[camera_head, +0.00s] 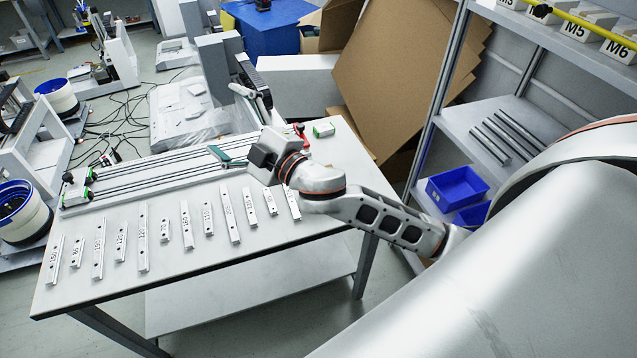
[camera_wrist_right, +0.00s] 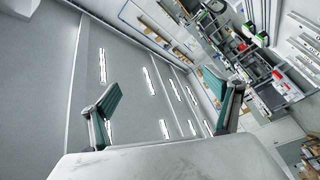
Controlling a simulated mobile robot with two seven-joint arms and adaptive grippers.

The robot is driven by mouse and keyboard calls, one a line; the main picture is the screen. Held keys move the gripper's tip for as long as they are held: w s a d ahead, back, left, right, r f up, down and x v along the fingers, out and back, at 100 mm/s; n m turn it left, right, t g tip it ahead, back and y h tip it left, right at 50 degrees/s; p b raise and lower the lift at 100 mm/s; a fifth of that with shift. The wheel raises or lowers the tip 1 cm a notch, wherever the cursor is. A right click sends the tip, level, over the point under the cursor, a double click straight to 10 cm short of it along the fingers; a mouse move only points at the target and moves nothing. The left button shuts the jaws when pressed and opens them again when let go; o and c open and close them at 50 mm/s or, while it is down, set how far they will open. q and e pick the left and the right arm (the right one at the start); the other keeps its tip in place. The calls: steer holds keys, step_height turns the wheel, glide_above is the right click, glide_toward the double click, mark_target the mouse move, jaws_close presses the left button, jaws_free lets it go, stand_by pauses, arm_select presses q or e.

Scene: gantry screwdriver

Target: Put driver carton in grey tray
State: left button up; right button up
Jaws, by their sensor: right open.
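I cannot pick out a grey tray with certainty. My right gripper (camera_head: 222,157) is over the table, left of that box and apart from it. In the right wrist view my right gripper (camera_wrist_right: 170,92) shows two teal-padded fingers spread wide with nothing between them. My left gripper is not in view.
Several numbered metal strips (camera_head: 143,238) lie in a row on the table (camera_head: 190,264). A long rail assembly (camera_head: 150,176) runs along its back. A shelf rack with blue bins (camera_head: 457,187) stands at the right. The table's front edge is clear.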

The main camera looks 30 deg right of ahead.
steer(key=s+d+f+m+g+h, duration=0.2)
steer(key=s+d+f+m+h, duration=0.1)
steer(key=f, duration=0.4)
steer(key=s+d+f+m+g+h+p, duration=0.1)
steer(key=s+d+f+m+g+h, duration=0.1)
steer(key=s+d+f+m, duration=0.3)
steer(key=s+d+f+m+g+h, duration=0.3)
steer(key=d+f+m, duration=0.5)
steer(key=d+m, duration=0.1)
steer(key=shift+s+d+f+h, duration=0.25)
steer(key=shift+s+f+h, duration=0.05)
steer(key=shift+s+f, duration=0.1)
steer(key=shift+s+d+f+m+g, duration=0.1)
steer(key=shift+d+f+m+g, duration=0.05)
steer(key=shift+f+m+g, duration=0.2)
steer(key=x, duration=0.7)
steer(key=shift+w+a, duration=0.2)
steer(key=shift+w, duration=0.2)
steer(key=c, duration=1.4)
steer(key=shift+c, duration=0.8)
steer(key=shift+r, duration=0.2)
